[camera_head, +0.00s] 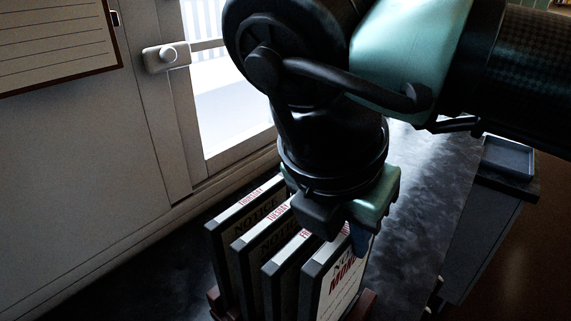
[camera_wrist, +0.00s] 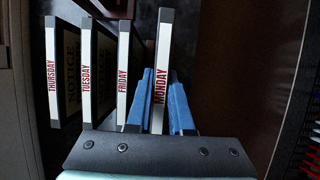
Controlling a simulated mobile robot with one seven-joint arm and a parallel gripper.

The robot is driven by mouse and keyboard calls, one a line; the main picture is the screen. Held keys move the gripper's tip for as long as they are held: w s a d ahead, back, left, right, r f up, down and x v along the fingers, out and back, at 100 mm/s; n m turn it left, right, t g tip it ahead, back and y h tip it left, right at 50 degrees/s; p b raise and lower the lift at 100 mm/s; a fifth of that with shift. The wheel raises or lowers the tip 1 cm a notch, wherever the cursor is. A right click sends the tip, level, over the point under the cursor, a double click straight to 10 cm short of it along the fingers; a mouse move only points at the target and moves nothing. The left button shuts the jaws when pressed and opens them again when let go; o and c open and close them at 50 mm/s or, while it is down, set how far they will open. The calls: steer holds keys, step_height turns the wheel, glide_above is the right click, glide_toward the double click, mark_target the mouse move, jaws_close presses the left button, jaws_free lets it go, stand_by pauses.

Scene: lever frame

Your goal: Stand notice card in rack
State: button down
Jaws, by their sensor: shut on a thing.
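My gripper (camera_head: 350,236) is shut on the Monday notice card (camera_head: 336,278), with its blue fingers on either side of the card's top edge. In the wrist view the Monday card (camera_wrist: 161,75) appears upright and roughly parallel to the others, at the right end of the row. Its label strip looks slightly longer than theirs. The reddish-brown rack (camera_head: 362,306) shows only in small parts at the bottom of the head view. The Monday card's lower edge is out of view, so I cannot tell whether it rests in a slot.
The Thursday (camera_wrist: 52,75), Tuesday (camera_wrist: 86,75) and Friday (camera_wrist: 123,75) cards stand in a row left of Monday, with narrow gaps. The dark counter (camera_head: 425,190) is clear to the right. A window (camera_head: 232,110) and wall stand behind. A small tray (camera_head: 508,157) lies far right.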

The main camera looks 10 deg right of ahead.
steer(key=shift+f+b, duration=1.75)
steer(key=shift+b, duration=0.3)
steer(key=c, duration=0.7)
jaws_free()
steer(key=shift+r, duration=0.1)
